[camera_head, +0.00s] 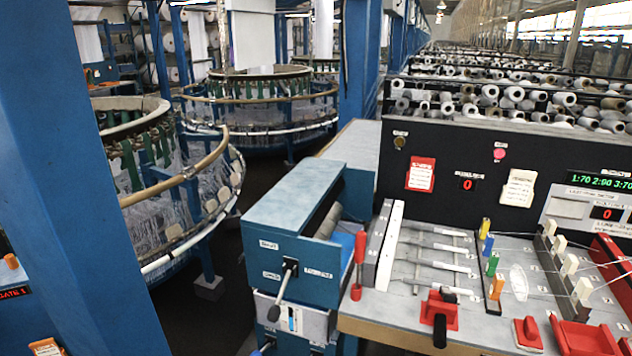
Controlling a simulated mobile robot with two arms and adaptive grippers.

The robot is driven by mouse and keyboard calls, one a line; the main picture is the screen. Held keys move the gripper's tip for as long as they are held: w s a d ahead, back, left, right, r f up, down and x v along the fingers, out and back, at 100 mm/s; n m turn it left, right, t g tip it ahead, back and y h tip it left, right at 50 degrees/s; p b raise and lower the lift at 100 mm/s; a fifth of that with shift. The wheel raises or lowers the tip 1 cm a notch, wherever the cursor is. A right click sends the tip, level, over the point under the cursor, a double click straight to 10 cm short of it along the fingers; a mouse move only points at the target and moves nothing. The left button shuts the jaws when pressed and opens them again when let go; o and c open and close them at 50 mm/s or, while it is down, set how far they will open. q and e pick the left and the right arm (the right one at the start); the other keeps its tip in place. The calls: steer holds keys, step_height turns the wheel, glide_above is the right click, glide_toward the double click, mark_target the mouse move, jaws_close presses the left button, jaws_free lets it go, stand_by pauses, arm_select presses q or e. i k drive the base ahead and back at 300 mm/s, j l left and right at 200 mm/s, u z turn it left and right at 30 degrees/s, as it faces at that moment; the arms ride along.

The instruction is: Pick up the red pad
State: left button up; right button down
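A small red block with a raised top (528,333), which looks like the red pad, lies on the grey worktop near its front edge, at the lower right of the head view. It sits just left of a red tray (585,340) and appears apart from it. Another red piece, a base with a black handle (440,312), stands to its left on the same worktop. Neither of my grippers shows in this view, and nothing is seen touching the red block.
Behind it are a colored peg rack (494,285), white sliders and a black panel (470,165). A red-handled lever (358,265) and a blue box (300,250) stand at left. A blue post (70,180) and circular looms (170,180) fill the far left.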

mark_target(527, 337)
steer(key=z, duration=1.4)
steer(key=i, duration=0.1)
